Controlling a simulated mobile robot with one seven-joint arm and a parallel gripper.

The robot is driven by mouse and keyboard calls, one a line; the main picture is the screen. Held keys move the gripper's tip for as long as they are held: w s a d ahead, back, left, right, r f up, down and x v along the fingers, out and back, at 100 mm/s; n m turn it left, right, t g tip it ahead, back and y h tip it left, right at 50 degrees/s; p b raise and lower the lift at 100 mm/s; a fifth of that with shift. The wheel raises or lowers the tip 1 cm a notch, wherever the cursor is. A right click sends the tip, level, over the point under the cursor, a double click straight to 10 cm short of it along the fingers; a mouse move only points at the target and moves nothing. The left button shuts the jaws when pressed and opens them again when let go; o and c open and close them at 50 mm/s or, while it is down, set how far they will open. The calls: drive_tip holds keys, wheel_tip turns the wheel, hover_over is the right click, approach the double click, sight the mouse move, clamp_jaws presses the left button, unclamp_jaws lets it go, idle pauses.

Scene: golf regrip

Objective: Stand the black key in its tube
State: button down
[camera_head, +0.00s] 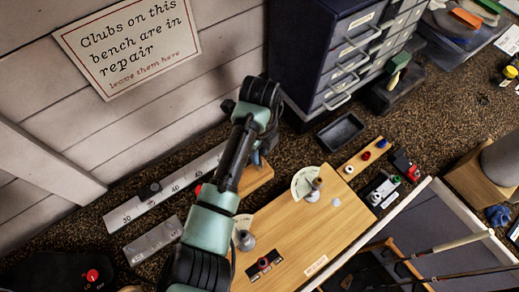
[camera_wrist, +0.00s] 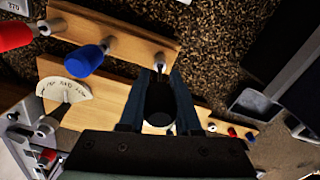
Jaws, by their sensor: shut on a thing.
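In the wrist view my gripper (camera_wrist: 160,76) is shut on the black key (camera_wrist: 158,98), whose dark handle lies between the two fingers. A small metal piece (camera_wrist: 160,62) shows just beyond the fingertips, at the right part of the narrow wooden rack (camera_wrist: 125,42). I cannot tell whether it is the key's shaft, its tube or both, nor whether the key is in the tube. A blue-handled key (camera_wrist: 84,61) and a red-handled key (camera_wrist: 14,35) stand in the same rack, to the left. In the head view my arm hides the gripper and black key.
A wooden board (camera_head: 307,238) with pale dials (camera_head: 305,182) lies beside the rack. A ruler bar (camera_head: 165,190) runs along the wall. A drawer cabinet (camera_head: 345,50) and a small black tray (camera_head: 340,131) stand behind. Clubs (camera_head: 440,245) lie at the front right.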

sight(260, 161)
drive_tip(key=shift+f+b, duration=1.25)
drive_tip(key=shift+f, duration=0.6)
drive_tip(key=c, duration=0.5)
unclamp_jaws()
drive_tip(key=shift+r, duration=0.1)
wheel_tip(260, 161, up, 12)
drive_tip(key=shift+f+b, duration=0.1)
drive_tip(key=shift+b, duration=0.5)
drive_tip(key=shift+r, duration=0.55)
